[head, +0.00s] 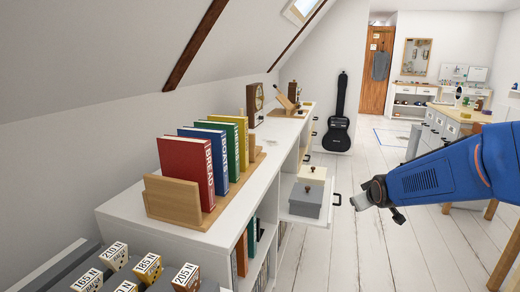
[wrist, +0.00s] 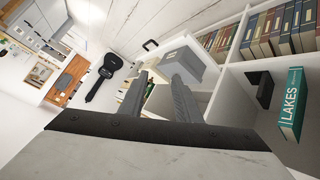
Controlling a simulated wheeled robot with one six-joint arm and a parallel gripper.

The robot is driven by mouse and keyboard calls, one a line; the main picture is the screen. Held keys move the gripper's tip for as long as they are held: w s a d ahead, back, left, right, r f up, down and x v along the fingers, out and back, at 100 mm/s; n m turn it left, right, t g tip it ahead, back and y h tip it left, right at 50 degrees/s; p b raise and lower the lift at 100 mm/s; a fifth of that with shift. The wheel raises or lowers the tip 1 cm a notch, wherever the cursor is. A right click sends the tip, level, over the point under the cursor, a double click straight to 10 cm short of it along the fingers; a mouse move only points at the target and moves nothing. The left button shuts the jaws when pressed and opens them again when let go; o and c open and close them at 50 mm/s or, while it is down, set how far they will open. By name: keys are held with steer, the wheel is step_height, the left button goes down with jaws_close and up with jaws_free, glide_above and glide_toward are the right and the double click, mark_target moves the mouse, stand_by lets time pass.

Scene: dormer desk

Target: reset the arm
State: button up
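My gripper (head: 366,196) is at the right of the head view, at the end of my blue arm, in the air over the floor and to the right of the open drawer. In the wrist view my gripper (wrist: 160,84) shows two grey fingers apart, with a gap and nothing held between them. The finger faces toward each other are partly hidden by the view angle.
A pulled-out drawer (head: 300,219) holding grey and cream boxes juts from the white low cabinet (head: 128,212). Books (head: 187,165) stand on its top. A guitar case (head: 337,130) leans at the far wall. A wooden-topped desk (head: 455,112) stands right. The floor (head: 350,250) is clear.

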steer(key=s+a+m+g, duration=0.2)
steer(key=s+a+g, duration=0.1)
steer(key=s, duration=1.6)
steer(key=s+a+f+m+g+y, duration=0.1)
steer(key=s+a+m+g, duration=0.1)
steer(key=s, duration=1.7)
steer(key=shift+a+g, duration=0.4)
steer(key=shift+a, duration=0.1)
